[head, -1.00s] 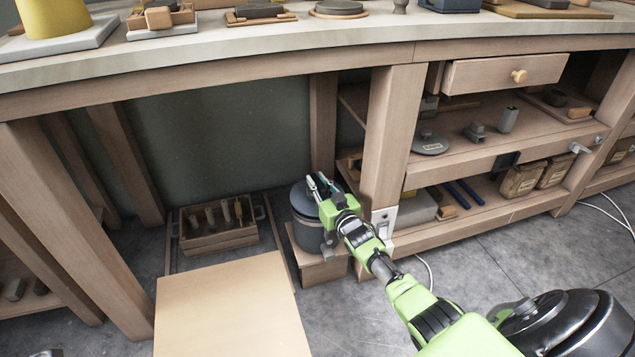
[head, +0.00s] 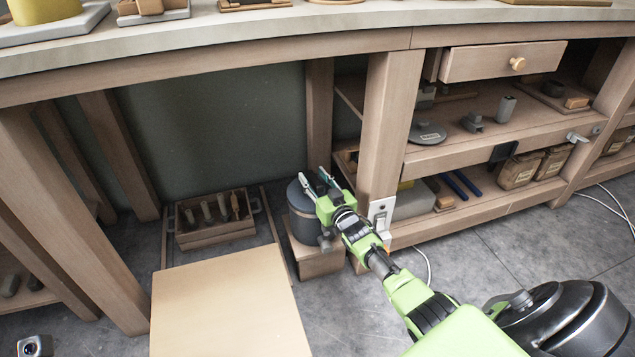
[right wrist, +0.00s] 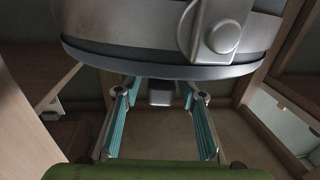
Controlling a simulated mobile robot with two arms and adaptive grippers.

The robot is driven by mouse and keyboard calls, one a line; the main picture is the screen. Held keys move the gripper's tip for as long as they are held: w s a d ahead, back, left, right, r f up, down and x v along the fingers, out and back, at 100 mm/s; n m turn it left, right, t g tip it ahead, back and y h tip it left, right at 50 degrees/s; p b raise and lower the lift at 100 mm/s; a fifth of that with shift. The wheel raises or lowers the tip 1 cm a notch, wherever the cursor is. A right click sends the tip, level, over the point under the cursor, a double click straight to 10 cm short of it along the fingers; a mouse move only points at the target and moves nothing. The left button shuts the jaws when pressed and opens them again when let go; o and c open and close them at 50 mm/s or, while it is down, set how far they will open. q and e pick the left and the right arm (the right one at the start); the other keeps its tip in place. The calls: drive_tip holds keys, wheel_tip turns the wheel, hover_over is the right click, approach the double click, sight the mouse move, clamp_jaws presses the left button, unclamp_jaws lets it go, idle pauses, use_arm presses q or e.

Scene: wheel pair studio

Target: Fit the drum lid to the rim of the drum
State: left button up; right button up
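A blue-grey drum (head: 299,226) with a dark round top (head: 297,196) stands on a low wooden block under the bench. I cannot tell whether that top is the lid seated on the rim. My right gripper (head: 318,179) is at the drum's upper right side, fingers apart, partly hiding it. In the right wrist view, a large grey round body (right wrist: 160,60) with a rim and a metal fitting fills the top. The open fingers (right wrist: 160,110) are below it, with a small dark block (right wrist: 161,93) between them, apparently untouched. My left gripper is out of view.
A wooden crate of tools (head: 216,230) stands left of the drum. A pale wooden panel (head: 228,310) lies in front. The bench post (head: 384,130) rises close to my right gripper. A labelled grey disc (head: 428,133) lies on the shelf.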

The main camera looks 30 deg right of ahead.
drive_tip(key=s+a, duration=0.1)
drive_tip(key=s, duration=1)
drive_tip(key=shift+s+a, duration=0.3)
drive_tip(key=shift+s, duration=0.1)
